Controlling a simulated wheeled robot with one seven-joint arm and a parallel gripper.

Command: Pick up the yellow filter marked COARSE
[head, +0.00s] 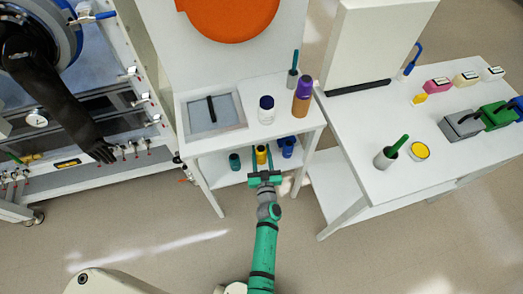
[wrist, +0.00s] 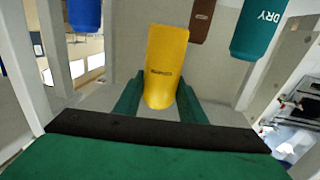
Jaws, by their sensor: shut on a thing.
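The yellow filter (wrist: 166,60) is a cylinder with a small dark label too blurred to read. In the wrist view it stands between the two teal fingers of my gripper (wrist: 160,98), which are shut on its lower part in the picture. In the head view the filter (head: 261,155) shows at the lower shelf of the small white table, with my gripper (head: 263,172) in front of it. I cannot tell whether its base touches the shelf.
A teal canister marked DRY (wrist: 258,30), a brown one (wrist: 201,20) and a blue one (wrist: 84,14) stand near the filter. The white tabletop (head: 240,143) is above the shelf. A white bench (head: 375,205) stands to the right, a glovebox with a black glove (head: 60,100) to the left.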

